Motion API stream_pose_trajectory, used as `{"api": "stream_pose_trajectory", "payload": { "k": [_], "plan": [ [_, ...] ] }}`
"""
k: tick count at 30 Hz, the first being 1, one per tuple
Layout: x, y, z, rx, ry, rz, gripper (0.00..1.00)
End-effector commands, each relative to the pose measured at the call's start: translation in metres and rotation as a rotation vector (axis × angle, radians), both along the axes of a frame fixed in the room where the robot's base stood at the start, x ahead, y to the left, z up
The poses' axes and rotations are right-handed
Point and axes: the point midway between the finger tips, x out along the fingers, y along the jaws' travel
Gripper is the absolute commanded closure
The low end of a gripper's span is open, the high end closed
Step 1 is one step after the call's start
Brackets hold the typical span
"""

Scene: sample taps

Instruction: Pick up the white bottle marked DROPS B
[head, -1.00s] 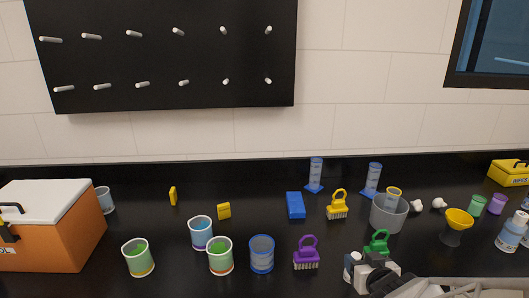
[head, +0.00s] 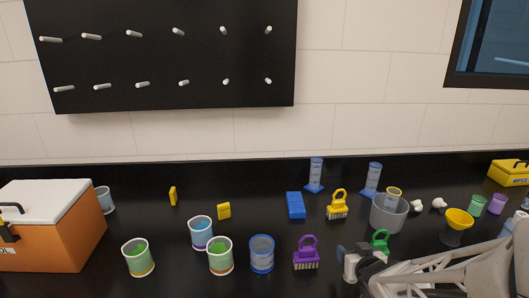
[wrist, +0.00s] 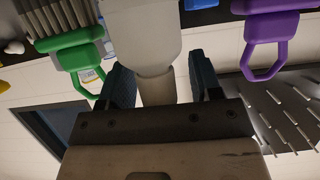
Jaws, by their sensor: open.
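A white bottle (wrist: 142,35) fills the top middle of the wrist view, its wide body above and its narrower neck end between my fingers. No marking on it can be read from here. My gripper (wrist: 160,72) is open, with one dark finger on each side of the narrow end; a gap shows on the right side, and contact on the left cannot be told.
A green brush (head: 380,240) is just behind my gripper, a purple brush (head: 306,256) to its left. A grey tub (head: 389,216) and a yellow funnel (head: 457,222) stand behind to the right. Several beakers, including a blue one (head: 262,254), stand further left.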

Motion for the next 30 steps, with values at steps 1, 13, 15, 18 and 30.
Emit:
{"api": "stream_pose_trajectory", "payload": {
  "k": [1, 13, 15, 18, 30],
  "plan": [
    [-0.0001, 0.0000, 0.0001, 0.000, 0.000, 0.000, 0.42],
    [-0.0001, 0.0000, 0.0001, 0.000, 0.000, 0.000, 0.80],
    [-0.0001, 0.0000, 0.0001, 0.000, 0.000, 0.000, 0.91],
    [-0.0001, 0.0000, 0.0001, 0.000, 0.000, 0.000, 1.00],
    [0.0003, 0.0000, 0.0063, -0.002, -0.002, 0.001, 1.00]
  ]
}}
